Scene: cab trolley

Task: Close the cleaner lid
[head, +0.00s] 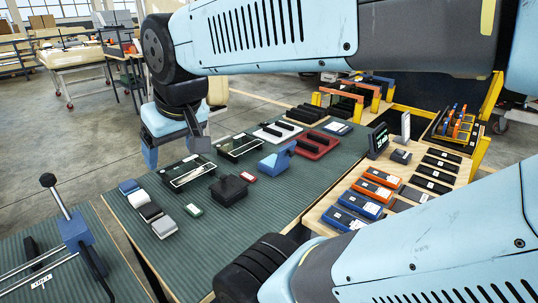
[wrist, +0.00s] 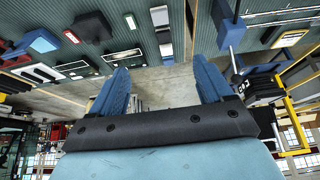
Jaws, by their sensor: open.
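A small blue device (head: 278,159) with a sloping raised part sits on the green mat in the head view. It may be the cleaner with its lid up, but it is too small to tell. A black box (head: 229,190) with a raised top stands in front of it; it also shows in the wrist view (wrist: 92,31). My gripper (head: 174,152) hangs above the far left side of the mat, apart from both. Its two blue fingers are spread with nothing between them in the wrist view (wrist: 163,88).
Several small blocks (head: 150,211) and two framed trays (head: 188,172) lie on the mat. Orange and blue cases (head: 370,190) fill the right bench. A lever tool (head: 75,230) stands on the left mat. A gap with bare floor separates the two mats.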

